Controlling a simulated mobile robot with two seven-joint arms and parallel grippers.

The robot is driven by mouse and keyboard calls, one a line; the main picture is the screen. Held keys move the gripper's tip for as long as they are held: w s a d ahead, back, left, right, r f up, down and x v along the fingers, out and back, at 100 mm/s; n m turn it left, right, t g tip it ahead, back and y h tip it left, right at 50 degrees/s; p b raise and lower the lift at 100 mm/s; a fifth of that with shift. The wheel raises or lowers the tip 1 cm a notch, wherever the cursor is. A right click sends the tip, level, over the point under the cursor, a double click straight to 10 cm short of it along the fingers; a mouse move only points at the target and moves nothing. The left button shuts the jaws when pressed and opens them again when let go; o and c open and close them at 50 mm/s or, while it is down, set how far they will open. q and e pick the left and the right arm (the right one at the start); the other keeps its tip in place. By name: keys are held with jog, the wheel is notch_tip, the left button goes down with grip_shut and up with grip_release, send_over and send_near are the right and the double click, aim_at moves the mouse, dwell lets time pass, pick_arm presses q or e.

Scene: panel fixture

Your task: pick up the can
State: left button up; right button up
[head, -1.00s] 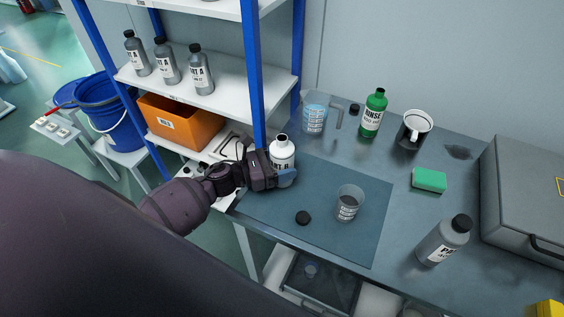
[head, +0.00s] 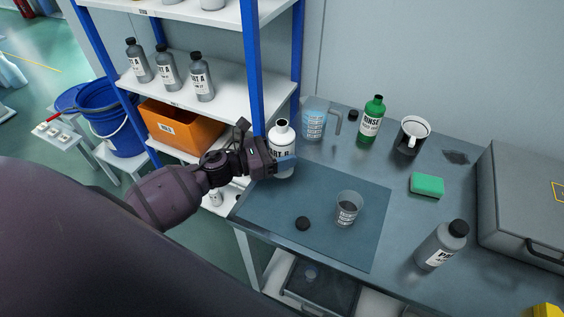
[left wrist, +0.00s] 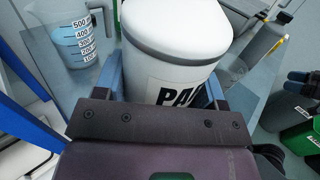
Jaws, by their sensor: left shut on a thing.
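A white can-like bottle labelled PART B (head: 283,141) is at the back left of the blue-grey mat (head: 318,182). It stands upright, and its base looks slightly above the surface. My left gripper (head: 284,164) is shut on its lower body, coming in from the left. In the left wrist view the white can (left wrist: 178,50) fills the middle, with the left gripper's blue fingers (left wrist: 163,88) on both sides of it. Its label is partly hidden by the gripper.
A measuring jug (head: 314,120) with blue liquid stands close behind the can. A clear cup (head: 347,208) and black cap (head: 303,223) are on the mat. A shelf post (head: 254,70) rises beside my gripper.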

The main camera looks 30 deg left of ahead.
aim_at(283, 122)
pick_arm(q)
notch_tip(283, 122, up, 12)
jog(key=shift+f+p, duration=0.2)
jog(key=shift+p, duration=0.8)
jog(key=shift+r, duration=0.85)
jog(key=shift+w, duration=0.1)
